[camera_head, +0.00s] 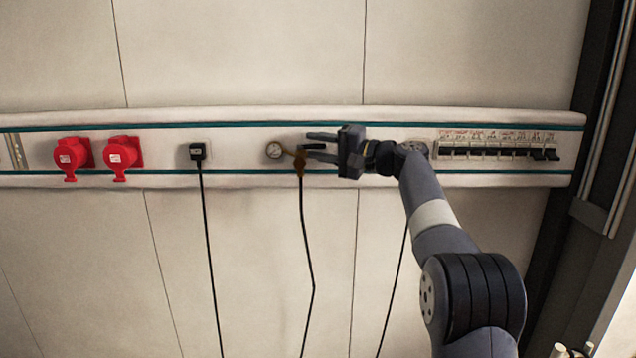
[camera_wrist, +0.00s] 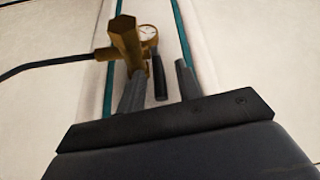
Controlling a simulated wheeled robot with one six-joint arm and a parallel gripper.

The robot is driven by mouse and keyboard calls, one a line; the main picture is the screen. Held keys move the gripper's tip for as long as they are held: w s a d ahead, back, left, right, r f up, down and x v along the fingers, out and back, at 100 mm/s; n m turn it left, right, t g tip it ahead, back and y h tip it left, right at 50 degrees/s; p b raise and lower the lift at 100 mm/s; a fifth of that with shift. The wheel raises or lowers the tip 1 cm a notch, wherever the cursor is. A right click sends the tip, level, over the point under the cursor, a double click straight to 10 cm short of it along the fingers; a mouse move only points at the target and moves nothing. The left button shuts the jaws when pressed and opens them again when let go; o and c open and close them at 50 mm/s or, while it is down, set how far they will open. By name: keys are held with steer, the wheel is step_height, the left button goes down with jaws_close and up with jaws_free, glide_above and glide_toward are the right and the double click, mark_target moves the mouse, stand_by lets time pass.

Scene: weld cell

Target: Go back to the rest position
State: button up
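My gripper (camera_head: 312,146) is at the wall rail, pointing left, with its two fingers apart. In the wrist view my gripper (camera_wrist: 160,70) has a short black handle (camera_wrist: 160,84) between its fingers, nearer the left one, with a clear gap to the right finger. The handle belongs to a brass valve (camera_wrist: 125,42), which also shows in the head view (camera_head: 299,163) just left of the fingertips. I cannot tell whether the left finger touches the handle or valve.
A round gauge (camera_head: 274,150) sits beside the valve, and a dark hose (camera_head: 307,250) hangs below it. Two red sockets (camera_head: 123,154) and a black plug (camera_head: 197,152) are further left. A breaker row (camera_head: 497,150) is right. A dark post (camera_head: 597,120) stands at far right.

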steer(key=shift+s+h, duration=0.15)
steer(key=shift+h, duration=0.15)
steer(key=s+d+r+m+g+h, duration=0.1)
steer(key=s+d+m, duration=0.1)
steer(key=d+m, duration=0.25)
steer(key=s+d+r+m+g+h, duration=0.1)
steer(key=s+d+r+m, duration=0.15)
steer(key=d, duration=0.35)
steer(key=shift+m, duration=0.4)
steer(key=shift+f+x, duration=0.2)
steer(key=shift+x, duration=0.85)
steer(key=shift+f+x, duration=0.2)
steer(key=shift+x, duration=0.85)
steer(key=shift+f+x, duration=0.15)
steer(key=shift+x, duration=0.9)
steer(key=shift+d, duration=0.1)
